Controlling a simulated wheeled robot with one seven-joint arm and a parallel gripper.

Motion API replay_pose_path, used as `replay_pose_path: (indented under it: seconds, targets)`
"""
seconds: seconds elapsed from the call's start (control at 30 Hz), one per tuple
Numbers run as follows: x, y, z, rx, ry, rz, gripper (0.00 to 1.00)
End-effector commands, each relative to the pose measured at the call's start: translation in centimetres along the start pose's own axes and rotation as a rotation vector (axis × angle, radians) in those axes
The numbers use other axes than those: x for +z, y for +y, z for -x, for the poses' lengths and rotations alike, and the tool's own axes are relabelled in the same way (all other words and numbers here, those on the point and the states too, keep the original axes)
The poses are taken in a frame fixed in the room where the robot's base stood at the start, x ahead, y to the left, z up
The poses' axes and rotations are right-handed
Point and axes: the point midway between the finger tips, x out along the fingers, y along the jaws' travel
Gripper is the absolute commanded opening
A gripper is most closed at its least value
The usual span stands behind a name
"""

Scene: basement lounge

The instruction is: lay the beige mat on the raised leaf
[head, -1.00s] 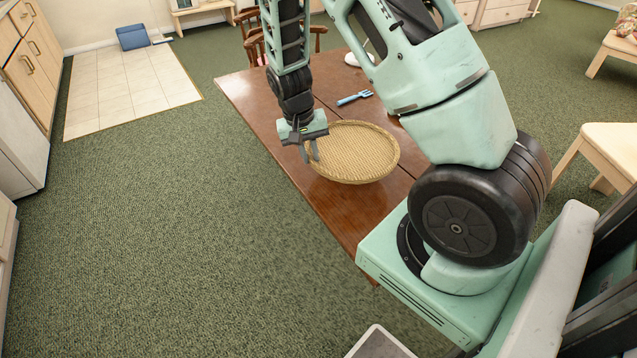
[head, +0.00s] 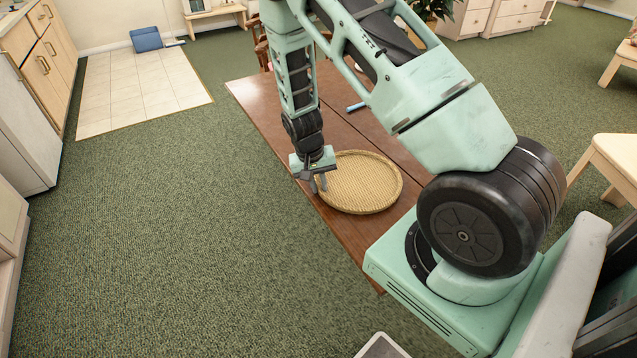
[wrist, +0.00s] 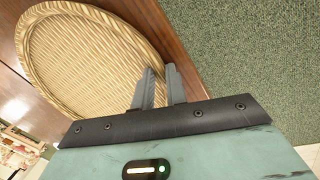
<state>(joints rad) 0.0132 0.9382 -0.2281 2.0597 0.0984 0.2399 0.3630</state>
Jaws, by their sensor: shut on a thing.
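The beige mat (head: 360,182) is a round woven piece with a thick raised rim, over the brown wooden table. My gripper (head: 319,185) is at its left edge, pointing down. In the wrist view, the fingers (wrist: 160,88) are shut on the mat's rim, one finger over the weave and one outside it. The mat (wrist: 85,65) fills the left half of that view. The table's left leaf (head: 285,120) is bounded by a seam, which the mat partly hides. I cannot tell whether the mat touches the wood.
A blue utensil (head: 356,106) lies farther back on the table, partly hidden by my arm. A chair (head: 262,50) stands at the table's far end. Green carpet (head: 180,230) lies open to the left. A pale wooden stool (head: 612,165) stands at the right.

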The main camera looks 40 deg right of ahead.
Motion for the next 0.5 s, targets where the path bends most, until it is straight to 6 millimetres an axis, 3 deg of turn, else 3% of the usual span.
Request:
replay_pose_path:
  seconds: [0.03,0.1,0.5]
  targets:
    - [0.0,0.0,-0.1,0.0,0.0,0.0,0.22]
    - [0.0,0.0,-0.1,0.0,0.0,0.0,0.36]
    - [-0.1,0.0,0.9,-0.001,0.003,0.0,0.36]
